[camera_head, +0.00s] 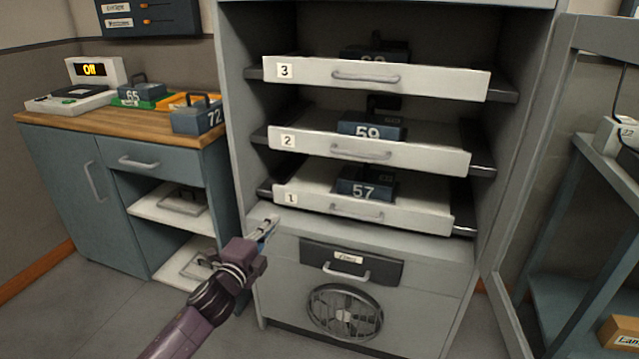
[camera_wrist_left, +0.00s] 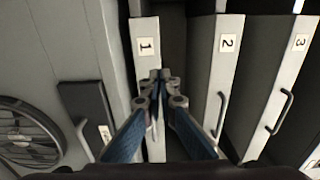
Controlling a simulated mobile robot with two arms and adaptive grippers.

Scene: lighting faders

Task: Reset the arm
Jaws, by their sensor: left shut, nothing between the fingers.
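My left gripper (camera_head: 264,228) is shut and empty in the head view. It is in front of the cabinet, at the lower left of drawer 1 (camera_head: 416,215). In the left wrist view its fingertips (camera_wrist_left: 161,76) meet in front of drawer 1 (camera_wrist_left: 146,46), near the number label. I cannot tell whether they touch it. My right gripper is in neither view.
Drawer 2 (camera_head: 420,154) and drawer 3 (camera_head: 440,80) are above drawer 1. Each drawer carries a dark block. A fan (camera_head: 345,311) and a dark handled panel (camera_head: 320,258) are below. A wooden-topped counter (camera_head: 110,128) stands left. An open door (camera_head: 540,180) stands right.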

